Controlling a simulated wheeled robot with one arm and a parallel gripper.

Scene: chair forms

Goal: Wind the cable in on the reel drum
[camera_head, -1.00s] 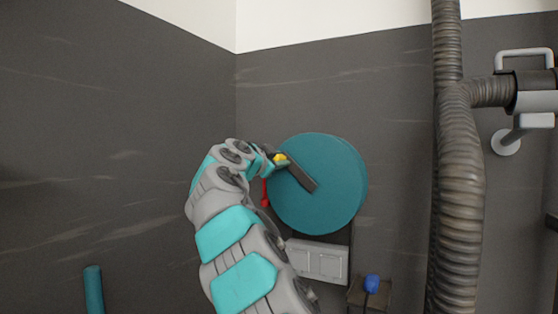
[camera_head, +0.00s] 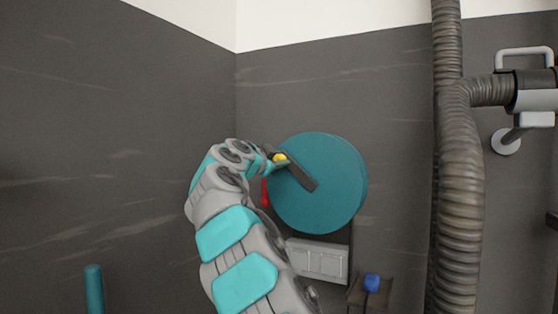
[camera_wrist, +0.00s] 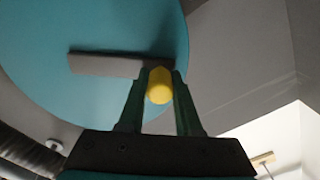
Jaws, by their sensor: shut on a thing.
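The reel drum (camera_head: 325,175) is a large teal disc on the dark wall, with a dark crank arm (camera_head: 302,178) across its face. A yellow crank knob (camera_head: 280,158) sits at the crank's upper left end. My gripper (camera_wrist: 160,75) is shut on the yellow knob (camera_wrist: 160,88), with a green finger on each side in the wrist view. The crank arm (camera_wrist: 105,65) runs left from it there. A small red piece (camera_head: 265,194) hangs at the drum's left edge, partly beside my arm. I cannot make out cable on the drum.
A grey panel box (camera_head: 318,260) is below the drum. A blue block (camera_head: 372,283) sits on a brown shelf (camera_head: 374,299) at lower right. A thick ribbed hose (camera_head: 460,180) hangs right of the drum. A teal post (camera_head: 94,290) stands at lower left.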

